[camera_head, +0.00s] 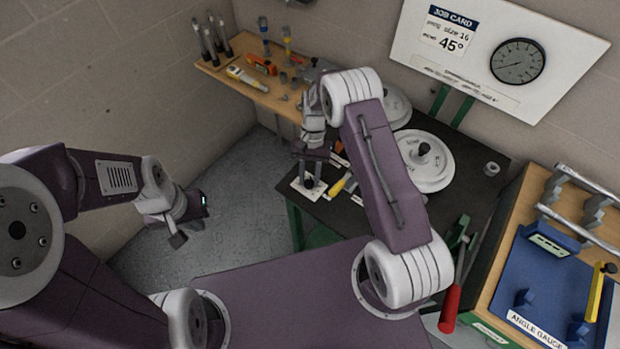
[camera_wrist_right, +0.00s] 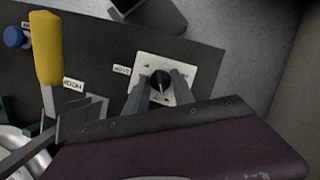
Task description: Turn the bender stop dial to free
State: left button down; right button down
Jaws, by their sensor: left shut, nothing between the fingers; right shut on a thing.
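The bender stop dial is a dark round knob (camera_wrist_right: 160,80) on a white square plate (camera_wrist_right: 181,66) at the corner of the black bench top. In the right wrist view my right gripper (camera_wrist_right: 160,88) has its two fingers on either side of the knob, shut on it. The plate also shows in the head view (camera_head: 301,190), below my right gripper (camera_head: 310,165). The marks on the plate are too small to read. My left gripper (camera_head: 180,235) is shut and empty, over the floor at the left, away from the bench.
A yellow-handled lever (camera_wrist_right: 47,50) stands close to the dial on the bench. White round discs (camera_head: 425,160) lie further back. A red-handled lever (camera_head: 450,309) is at the bench's front right. A wooden shelf (camera_head: 235,82) with tools is behind. The floor at left is clear.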

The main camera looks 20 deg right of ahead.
jog(key=n+h, duration=0.1)
jog(key=n, duration=0.3)
jog(key=shift+a+n+h+b, duration=0.2)
jog(key=shift+n+h+b, duration=0.1)
jog(key=shift+h+b, duration=0.1)
jog(key=n+h, duration=0.1)
jog(key=n, duration=0.3)
jog(key=shift+a+n+h, duration=0.1)
jog(key=shift+n+h, duration=0.2)
jog(key=shift+h, duration=0.1)
jog(key=n, duration=0.2)
jog(key=n+h, duration=0.1)
jog(key=n, duration=0.1)
jog(key=shift+s+a+n+t+p, duration=0.1)
jog(key=shift+s+n+t+p, duration=0.05)
jog(key=shift+n+t+p, duration=0.2)
jog(key=shift+s+n+t+h+p, duration=0.1)
jog(key=shift+n+t+h+p, duration=0.5)
jog(key=shift+n, duration=1.55)
jog(key=shift+t, duration=0.35)
jog(key=c, duration=1.1)
grip_release()
